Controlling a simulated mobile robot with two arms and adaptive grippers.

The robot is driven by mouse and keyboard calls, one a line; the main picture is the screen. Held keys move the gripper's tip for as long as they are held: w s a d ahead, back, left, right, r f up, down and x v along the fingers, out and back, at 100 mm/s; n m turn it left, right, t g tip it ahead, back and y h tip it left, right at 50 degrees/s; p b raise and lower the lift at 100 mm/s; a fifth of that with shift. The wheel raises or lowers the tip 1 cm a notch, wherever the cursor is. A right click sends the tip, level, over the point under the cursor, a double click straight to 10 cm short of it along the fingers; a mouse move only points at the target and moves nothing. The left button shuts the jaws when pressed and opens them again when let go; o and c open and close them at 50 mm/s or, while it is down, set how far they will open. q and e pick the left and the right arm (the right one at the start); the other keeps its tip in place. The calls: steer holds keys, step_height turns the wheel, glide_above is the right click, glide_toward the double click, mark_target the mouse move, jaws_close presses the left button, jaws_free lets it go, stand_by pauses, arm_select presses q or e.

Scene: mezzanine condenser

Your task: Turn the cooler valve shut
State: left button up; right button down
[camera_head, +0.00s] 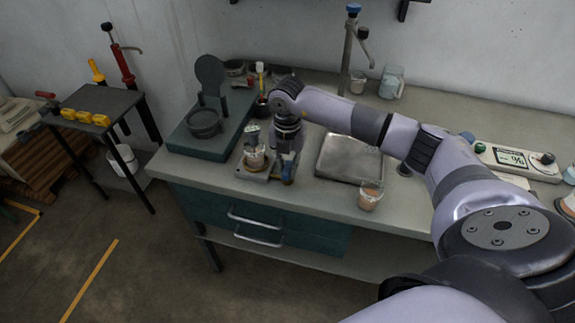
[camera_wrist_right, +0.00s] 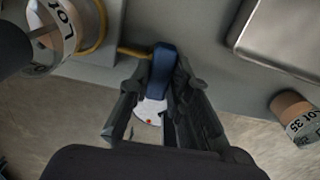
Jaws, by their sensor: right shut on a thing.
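The blue valve lever (camera_head: 288,175) stands at the counter's front edge, at the right of a small grey stand with a jar on it. In the right wrist view the lever (camera_wrist_right: 161,68) lies between the fingers of my right gripper (camera_wrist_right: 165,95). A white plate with an orange-red mark (camera_wrist_right: 150,108) shows below the lever. My right gripper (camera_head: 287,160) points down and is shut on the lever. The fingers hide part of the valve. My left gripper is not in view.
A jar (camera_head: 255,158) stands close left of the gripper. A metal tray (camera_head: 350,158) and a labelled cup (camera_head: 370,195) are to the right. A green device with a round pot (camera_head: 205,122) is at the left. A tall tap (camera_head: 347,50) stands behind.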

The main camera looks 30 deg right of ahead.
mark_target(288, 167)
steer(key=shift+r+m, duration=0.1)
steer(key=shift+m, duration=0.3)
steer(key=shift+w, duration=0.1)
steer(key=c, duration=1.5)
jaws_free()
step_height(288, 167, up, 12)
steer(key=shift+f, duration=0.1)
